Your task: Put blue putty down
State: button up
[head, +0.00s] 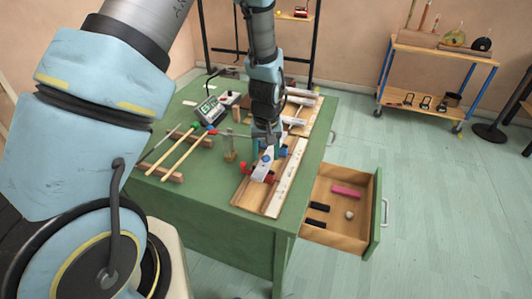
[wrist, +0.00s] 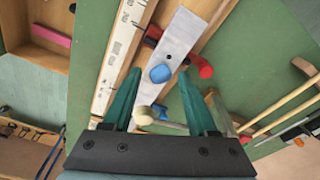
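The blue putty (wrist: 160,73) is a small lump resting on a pale grey metal bar (wrist: 185,33). In the wrist view it shows between my two teal fingertips, with a gap on each side. My gripper (wrist: 159,80) is open and holds nothing. In the head view my gripper (head: 266,146) points down over the bar, and the blue putty (head: 266,158) shows just below it. The bar lies in a wooden fixture with red clamp parts (wrist: 200,66) beside it. How high the fingertips are above the bar is hard to tell.
A mallet with a pale head (wrist: 142,115) lies close by the fingers. The green table (head: 205,213) also carries wooden sticks (head: 180,155) and a meter (head: 208,109). An open drawer (head: 350,242) at the right holds a pink block (head: 347,191), black blocks and a small ball.

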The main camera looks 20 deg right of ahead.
notch_tip(320, 180, up, 12)
jog(key=s+b, duration=0.1)
jog(key=b, duration=0.2)
jog(key=s+a+r+n, duration=0.1)
jog(key=a, duration=1.4)
jog(key=s+a+r+n, duration=0.1)
jog(key=s+a, duration=0.1)
jog(key=a, duration=1.3)
jog(key=shift+r+n, duration=0.4)
jog(key=shift+a, duration=0.1)
